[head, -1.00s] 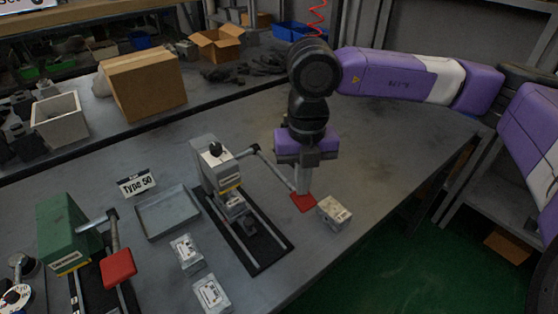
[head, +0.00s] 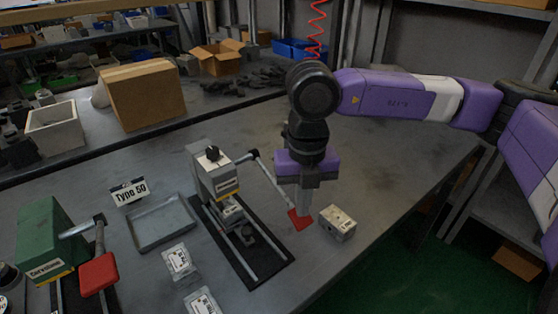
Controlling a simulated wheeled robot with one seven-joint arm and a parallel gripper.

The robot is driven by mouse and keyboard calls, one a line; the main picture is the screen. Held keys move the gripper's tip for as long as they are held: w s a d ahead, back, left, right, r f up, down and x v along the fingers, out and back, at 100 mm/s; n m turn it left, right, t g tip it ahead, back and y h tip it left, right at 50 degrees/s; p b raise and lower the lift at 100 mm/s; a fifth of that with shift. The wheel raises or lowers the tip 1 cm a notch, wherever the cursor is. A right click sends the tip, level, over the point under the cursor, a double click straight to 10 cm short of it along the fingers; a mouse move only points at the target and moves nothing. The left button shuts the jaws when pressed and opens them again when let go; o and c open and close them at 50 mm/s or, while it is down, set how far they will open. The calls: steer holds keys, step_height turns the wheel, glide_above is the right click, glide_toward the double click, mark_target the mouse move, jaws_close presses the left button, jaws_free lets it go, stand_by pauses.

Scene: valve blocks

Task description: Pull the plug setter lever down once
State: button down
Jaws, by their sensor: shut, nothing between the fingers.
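A grey bench machine (head: 213,175) with a black knob stands on a dark base with two rails. Its lever (head: 274,177) slopes down to the right and ends in a red pad (head: 299,220). My gripper (head: 304,208) is shut and points straight down at the red pad, its tip at or just behind the pad; contact is hard to tell. A green machine (head: 46,240) at the left has its own lever with a red pad (head: 98,273).
A metal block (head: 338,222) stands close right of the grey machine's pad. Two more blocks (head: 179,262) (head: 203,301) lie in front. An empty tray (head: 163,222) and a "Type 50" sign (head: 130,191) are left. The bench (head: 400,160) is clear to the right.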

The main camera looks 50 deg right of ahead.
step_height(320, 180, up, 17)
steer(key=p, duration=0.7)
stand_by(0.6)
steer(key=shift+w, duration=0.1)
stand_by(0.5)
